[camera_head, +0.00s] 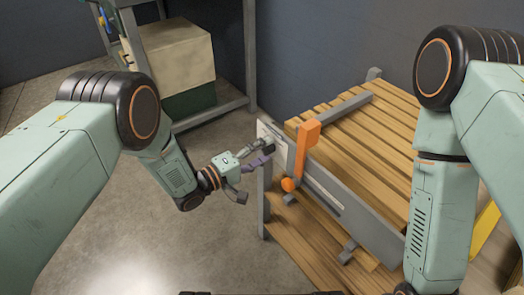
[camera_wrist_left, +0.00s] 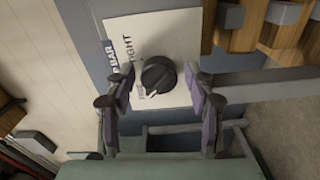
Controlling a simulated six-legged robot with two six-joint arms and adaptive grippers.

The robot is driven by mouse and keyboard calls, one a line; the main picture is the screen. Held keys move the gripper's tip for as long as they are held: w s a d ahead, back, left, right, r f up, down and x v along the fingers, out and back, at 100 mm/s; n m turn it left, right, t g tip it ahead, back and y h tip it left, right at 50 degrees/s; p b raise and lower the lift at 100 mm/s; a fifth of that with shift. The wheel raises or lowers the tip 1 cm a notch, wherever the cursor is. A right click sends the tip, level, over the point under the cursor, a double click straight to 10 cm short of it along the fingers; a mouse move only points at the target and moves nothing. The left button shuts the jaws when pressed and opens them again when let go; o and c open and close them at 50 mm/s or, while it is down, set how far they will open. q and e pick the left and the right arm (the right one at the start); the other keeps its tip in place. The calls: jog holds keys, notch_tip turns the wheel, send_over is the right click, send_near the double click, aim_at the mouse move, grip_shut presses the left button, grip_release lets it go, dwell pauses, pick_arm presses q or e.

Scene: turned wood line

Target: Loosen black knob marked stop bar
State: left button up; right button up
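The black knob (camera_wrist_left: 159,72) sits on a pale plate (camera_wrist_left: 185,38) in the left wrist view. The plate carries the words "BAR" and "TIGHT"; part of the label is hidden. A small white mark shows at the knob's lower left. My left gripper (camera_wrist_left: 160,98) is open, with its purple-padded fingers to either side of the knob and visible gaps between. In the head view my left gripper (camera_head: 263,154) is at the plate (camera_head: 272,139) on the end of the bench; I cannot make out the knob there. My right gripper is not in view; only its arm shows.
The slatted wooden bench (camera_head: 375,130) has a grey front rail (camera_head: 350,215). A rack with a large box (camera_head: 178,55) stands behind. Floor at left is clear.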

pick_arm(q)
jog(key=shift+o, duration=0.2)
jog(key=v, duration=1.2)
dwell(0.4)
jog(key=s+a+f+m+g+y+p, duration=0.1)
jog(key=s+a+f+m+g+y, duration=0.1)
jog(key=s+a+f+y, duration=0.3)
jog(key=s+a+f+m+g+y+p, duration=0.1)
jog(key=s+a+f+m+g+y, duration=0.15)
jog(key=s+f+y, duration=0.4)
jog(key=s+a+r+g+y+p, duration=0.1)
jog(key=s+a+r+g, duration=0.1)
jog(key=s, duration=0.8)
jog(key=s+a+r+m+g+y+p, duration=0.1)
jog(key=s+a+r+g+y+p, duration=0.1)
jog(key=s, duration=0.9)
jog(key=shift+s+a+r+g, duration=0.2)
jog(key=shift+a+r+g, duration=0.25)
jog(key=shift+a+g, duration=0.55)
